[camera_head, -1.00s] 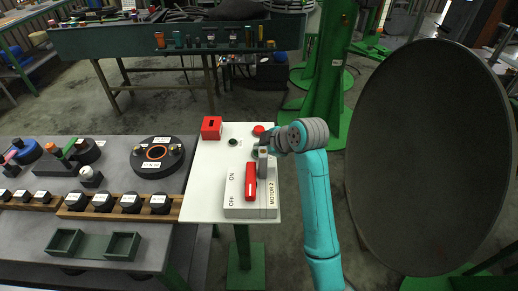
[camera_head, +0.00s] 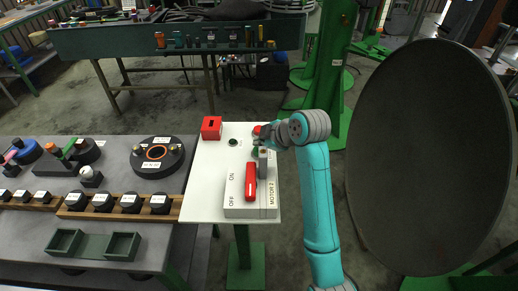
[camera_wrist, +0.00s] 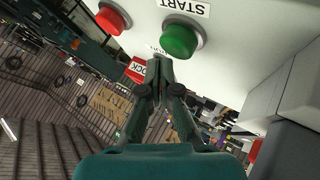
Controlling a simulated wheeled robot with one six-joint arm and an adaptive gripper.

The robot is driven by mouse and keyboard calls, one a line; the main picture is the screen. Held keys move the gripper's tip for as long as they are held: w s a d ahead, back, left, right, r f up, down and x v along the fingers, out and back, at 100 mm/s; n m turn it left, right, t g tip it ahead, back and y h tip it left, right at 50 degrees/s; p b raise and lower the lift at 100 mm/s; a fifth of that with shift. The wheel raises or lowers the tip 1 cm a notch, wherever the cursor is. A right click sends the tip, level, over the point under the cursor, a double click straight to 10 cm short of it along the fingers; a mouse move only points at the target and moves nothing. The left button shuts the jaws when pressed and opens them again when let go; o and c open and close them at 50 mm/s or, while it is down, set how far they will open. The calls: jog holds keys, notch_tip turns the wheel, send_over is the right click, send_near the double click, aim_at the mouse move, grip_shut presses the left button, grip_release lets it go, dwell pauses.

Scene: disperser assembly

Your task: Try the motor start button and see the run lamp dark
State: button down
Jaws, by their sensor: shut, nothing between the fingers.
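A white panel (camera_head: 208,185) carries a green START button (camera_wrist: 180,38) and a red button (camera_wrist: 112,18). The red button also shows in the head view (camera_head: 257,130), partly behind my wrist. My gripper (camera_wrist: 158,64) is shut and empty. In the wrist view its tips lie just below the START button in the picture, apart from it. They cover part of a small label reading like RUN. A small dark green round fitting (camera_head: 233,142) on the panel shows no glow; whether it is the run lamp I cannot tell.
A grey MOTOR 2 switch box (camera_head: 234,205) with a red handle (camera_head: 251,182) and ON and OFF marks stands on the near part of the panel. A red box (camera_head: 211,128) is at its far left corner. A large dark disc (camera_head: 430,160) stands to the right of my arm.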

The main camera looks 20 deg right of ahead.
jog(key=shift+r, duration=0.15)
jog(key=shift+r, duration=2.5)
jog(key=shift+s+d, duration=0.1)
